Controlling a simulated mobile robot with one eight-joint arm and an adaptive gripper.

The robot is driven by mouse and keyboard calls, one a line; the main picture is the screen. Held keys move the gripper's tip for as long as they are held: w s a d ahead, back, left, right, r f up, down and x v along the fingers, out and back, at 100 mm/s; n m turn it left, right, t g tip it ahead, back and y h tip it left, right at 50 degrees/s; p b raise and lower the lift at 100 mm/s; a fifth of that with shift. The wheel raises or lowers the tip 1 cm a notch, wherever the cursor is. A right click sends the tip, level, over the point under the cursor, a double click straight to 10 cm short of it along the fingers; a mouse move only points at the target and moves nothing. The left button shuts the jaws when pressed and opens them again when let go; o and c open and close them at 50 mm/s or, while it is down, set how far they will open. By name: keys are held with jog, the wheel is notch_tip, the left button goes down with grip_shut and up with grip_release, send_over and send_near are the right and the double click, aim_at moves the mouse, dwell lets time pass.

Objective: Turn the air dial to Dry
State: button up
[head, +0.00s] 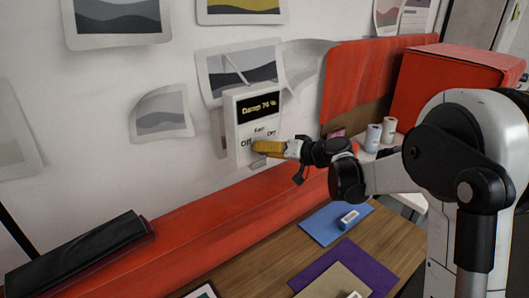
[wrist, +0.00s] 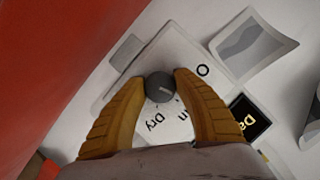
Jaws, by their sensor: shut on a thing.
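The air dial is a dark round knob (wrist: 159,87) on a white wall panel (head: 237,118). In the wrist view the letters "Dry" show below the knob, with other labels partly hidden by the finger. The panel's black display (head: 258,107) reads "Damp 70 %" in yellow. My gripper (wrist: 160,84) has its two yellow fingers on opposite sides of the knob, shut on it. In the head view my gripper (head: 262,147) reaches the panel from the right and hides the knob. I cannot tell for sure which label the knob points at.
Pictures (head: 238,69) hang on the wall around the panel. A red ledge (head: 215,213) runs below it. A wooden table (head: 275,262) with blue (head: 330,224) and purple (head: 360,266) sheets stands in front. A red box (head: 445,80) and small rolls (head: 373,138) are at the right.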

jog(key=m+y+b, duration=0.1)
jog(key=m, duration=0.1)
jog(key=shift+f+m+y, duration=0.1)
jog(key=shift+m+y, duration=0.2)
jog(key=m+y+b, duration=0.1)
jog(key=m+b, duration=0.1)
jog(key=m, duration=0.1)
jog(key=shift+m+y, duration=0.4)
jog(key=m+t+y+b, duration=0.1)
jog(key=m+b, duration=0.1)
jog(key=m, duration=0.2)
jog(key=shift+r+m+t+y+b, duration=0.2)
jog(key=shift+m+t+y+b, duration=0.3)
jog(key=shift+m, duration=1)
jog(key=o, duration=1.2)
jog(key=shift+a, duration=0.1)
